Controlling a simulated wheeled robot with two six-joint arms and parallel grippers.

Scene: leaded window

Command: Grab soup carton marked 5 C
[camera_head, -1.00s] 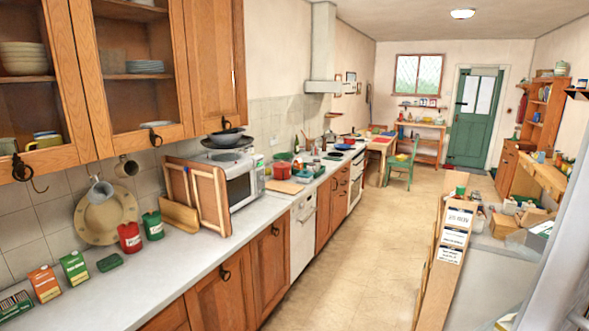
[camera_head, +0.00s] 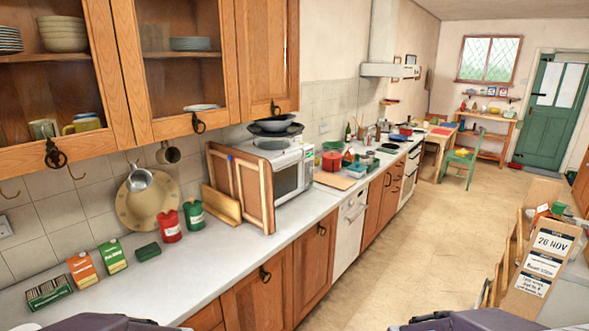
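An orange carton (camera_head: 83,270) and a green carton (camera_head: 112,257) stand upright side by side on the left counter, near the wall tiles. Their print is too small to read, so I cannot tell which, if either, is marked 5 C. Parts of my two arms show at the bottom edge, one at the left and one right of the middle. My grippers are not in view, and nothing is seen touching the cartons.
Beside the cartons are a green-labelled box (camera_head: 48,291), a dark green block (camera_head: 147,251), a red canister (camera_head: 169,227) and a green canister (camera_head: 194,216). Wall cupboards (camera_head: 190,65) overhang the counter (camera_head: 175,277).

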